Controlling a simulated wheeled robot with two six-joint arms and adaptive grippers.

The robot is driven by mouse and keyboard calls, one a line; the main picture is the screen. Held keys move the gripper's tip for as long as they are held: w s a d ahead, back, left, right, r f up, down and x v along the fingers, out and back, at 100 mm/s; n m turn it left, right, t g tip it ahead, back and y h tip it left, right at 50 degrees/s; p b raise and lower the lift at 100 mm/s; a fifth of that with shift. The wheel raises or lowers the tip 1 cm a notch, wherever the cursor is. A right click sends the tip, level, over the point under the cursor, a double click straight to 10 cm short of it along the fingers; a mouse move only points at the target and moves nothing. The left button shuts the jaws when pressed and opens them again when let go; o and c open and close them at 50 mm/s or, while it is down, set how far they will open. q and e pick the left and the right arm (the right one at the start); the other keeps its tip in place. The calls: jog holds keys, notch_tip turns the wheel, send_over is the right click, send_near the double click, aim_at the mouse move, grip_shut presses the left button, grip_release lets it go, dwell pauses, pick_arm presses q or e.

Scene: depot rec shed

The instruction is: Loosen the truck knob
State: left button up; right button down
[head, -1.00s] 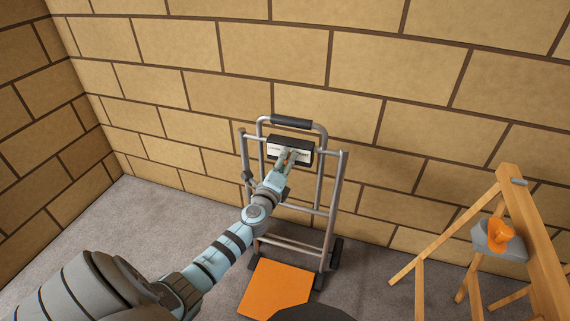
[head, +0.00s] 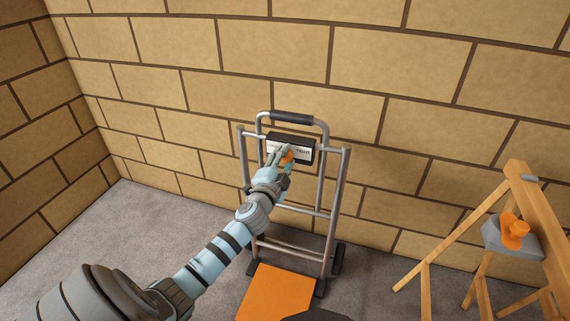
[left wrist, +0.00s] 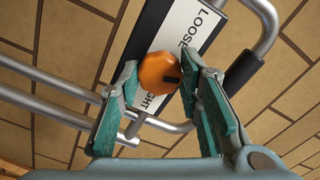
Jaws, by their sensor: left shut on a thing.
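The hand truck (head: 340,200) stands upright against the block wall, with a grey tube frame and a black top grip. A black box with a white label (head: 303,153) sits between its rails. In the left wrist view the label (left wrist: 195,22) reads LOOSE at one end and TIGHT at the other. The orange round truck knob (left wrist: 159,72) has a dark mark on its side towards the right finger. My left gripper (head: 281,158) is shut on the knob; its teal fingers (left wrist: 160,85) lie either side of it. In the head view the gripper hides LOOSE. My right gripper is out of view.
The truck's orange toe plate (head: 275,292) lies at the floor, with dark wheels beside it. Grey floor (head: 120,225) is clear at the left.

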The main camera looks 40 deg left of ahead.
pick_arm(q)
jog(key=n+b, duration=0.1)
jog(key=n, duration=0.1)
jog(key=shift+f+n, duration=0.15)
jog(key=shift+n, duration=0.15)
jog(key=shift+n+b, duration=0.5)
jog(key=shift+n, duration=0.8)
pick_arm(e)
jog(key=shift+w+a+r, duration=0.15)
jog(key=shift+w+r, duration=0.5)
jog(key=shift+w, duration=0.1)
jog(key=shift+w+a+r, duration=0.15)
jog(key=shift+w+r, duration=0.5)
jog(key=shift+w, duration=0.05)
pick_arm(q)
jog(key=o, duration=1.2)
jog(key=shift+s, duration=0.1)
jog(key=v, duration=1.1)
jog(key=shift+s+d, duration=0.15)
jog(key=shift+s, duration=0.25)
